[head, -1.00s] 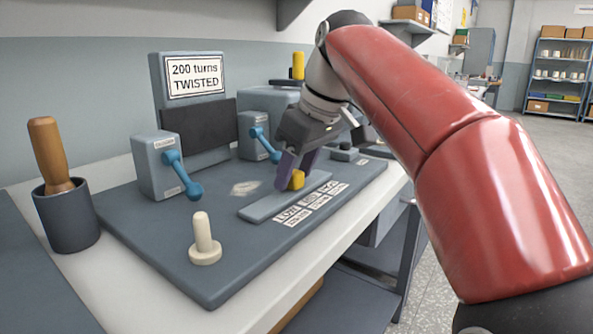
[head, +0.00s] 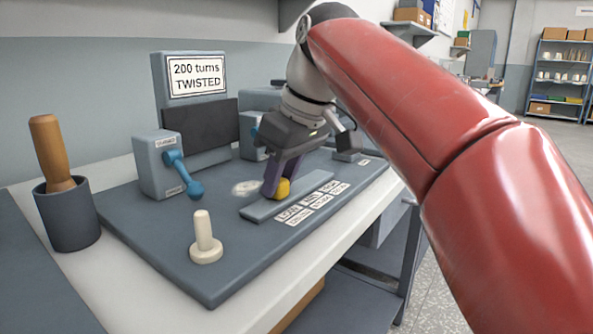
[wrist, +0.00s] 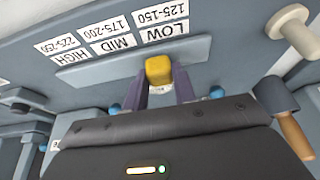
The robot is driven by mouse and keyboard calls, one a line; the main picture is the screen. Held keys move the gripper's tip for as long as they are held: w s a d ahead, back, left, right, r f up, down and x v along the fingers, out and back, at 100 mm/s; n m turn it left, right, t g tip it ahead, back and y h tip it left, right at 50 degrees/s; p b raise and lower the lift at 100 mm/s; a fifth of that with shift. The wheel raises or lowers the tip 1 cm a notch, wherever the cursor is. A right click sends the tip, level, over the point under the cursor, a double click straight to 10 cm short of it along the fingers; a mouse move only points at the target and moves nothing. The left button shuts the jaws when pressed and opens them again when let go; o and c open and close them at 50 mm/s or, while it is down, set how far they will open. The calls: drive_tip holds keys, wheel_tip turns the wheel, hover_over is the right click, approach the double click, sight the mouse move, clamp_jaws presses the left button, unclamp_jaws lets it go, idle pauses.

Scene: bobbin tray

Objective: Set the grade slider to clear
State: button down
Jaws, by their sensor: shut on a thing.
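The grade slider has a yellow knob (head: 283,188) on a flat grey track (head: 262,210). In the wrist view the knob (wrist: 159,70) stands opposite the LOW label (wrist: 166,33), with bare track (wrist: 195,55) beyond it to the right. The MID label (wrist: 113,43) and HIGH label (wrist: 72,58) lie to its left. No label reading "clear" can be made out. My gripper (head: 275,185) is shut on the knob from above; its fingers also show in the wrist view (wrist: 164,92).
A display (head: 195,77) reads "200 turns TWISTED". Blue levers (head: 180,175) stand behind the track. A cream peg (head: 204,240) is on the panel near the front. A dark cup (head: 66,215) holds a wooden-handled tool at left.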

sight(251, 208)
drive_tip(key=s+a, duration=0.1)
drive_tip(key=s, duration=0.1)
drive_tip(key=s+a, duration=0.2)
drive_tip(key=c, duration=1.1)
unclamp_jaws()
drive_tip(key=p+v, duration=0.2)
drive_tip(key=v, duration=0.5)
drive_tip(key=shift+d+r, duration=0.15)
drive_tip(key=shift+r, duration=0.2)
